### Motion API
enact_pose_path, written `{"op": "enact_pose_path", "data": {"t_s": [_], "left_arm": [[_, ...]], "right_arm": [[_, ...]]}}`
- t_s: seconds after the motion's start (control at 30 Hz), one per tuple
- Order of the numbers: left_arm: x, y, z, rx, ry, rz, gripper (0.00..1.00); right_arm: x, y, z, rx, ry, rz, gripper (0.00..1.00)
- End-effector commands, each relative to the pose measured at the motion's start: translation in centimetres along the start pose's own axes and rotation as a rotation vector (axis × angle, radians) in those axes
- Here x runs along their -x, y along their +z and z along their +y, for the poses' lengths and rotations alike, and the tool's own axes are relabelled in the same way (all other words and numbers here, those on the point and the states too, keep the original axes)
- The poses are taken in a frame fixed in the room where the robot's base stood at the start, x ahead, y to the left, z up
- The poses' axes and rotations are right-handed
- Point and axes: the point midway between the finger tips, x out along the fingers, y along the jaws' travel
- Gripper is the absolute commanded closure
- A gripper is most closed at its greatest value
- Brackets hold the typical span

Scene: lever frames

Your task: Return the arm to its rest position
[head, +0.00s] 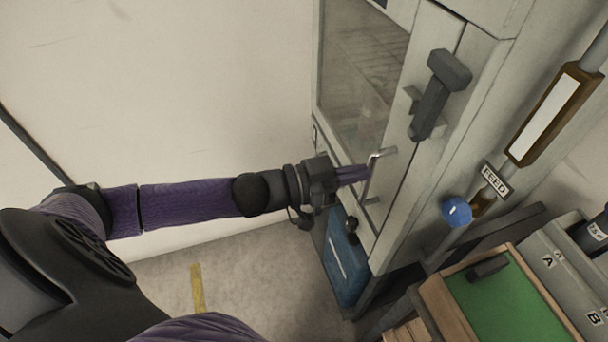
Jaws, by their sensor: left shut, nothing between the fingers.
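My left arm (190,203) comes in from the left and stretches out, sleeved in purple, toward the grey cabinet (450,160). My left gripper (352,174) is shut and empty. Its purple fingers are at or just in front of a small metal handle (378,157) on the cabinet's front; I cannot tell whether they touch. A dark lever (436,95) is fixed to the cabinet higher up and to the right of the gripper. My right gripper is not in the view.
A blue box (347,262) stands on the floor below the gripper. A blue knob (456,211) and a FEED label (495,180) are on the right. A green-topped wooden tray (510,305) is at lower right. The pale wall (180,90) behind the arm is bare.

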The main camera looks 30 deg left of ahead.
Motion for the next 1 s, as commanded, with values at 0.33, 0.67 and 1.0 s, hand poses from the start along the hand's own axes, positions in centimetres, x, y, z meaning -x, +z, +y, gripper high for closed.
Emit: {"op": "enact_pose_path", "data": {"t_s": [0.33, 0.67, 1.0], "left_arm": [[5.6, -0.2, 0.5, 0.001, 0.000, -0.005, 1.00], [7.7, 0.3, 0.4, -0.003, -0.010, -0.008, 1.00], [18.5, 25.9, -0.8, 0.052, -0.513, -0.764, 1.00]], "right_arm": [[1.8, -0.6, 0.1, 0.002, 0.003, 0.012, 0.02], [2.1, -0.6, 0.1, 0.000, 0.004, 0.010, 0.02], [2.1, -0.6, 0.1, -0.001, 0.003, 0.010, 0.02]]}}
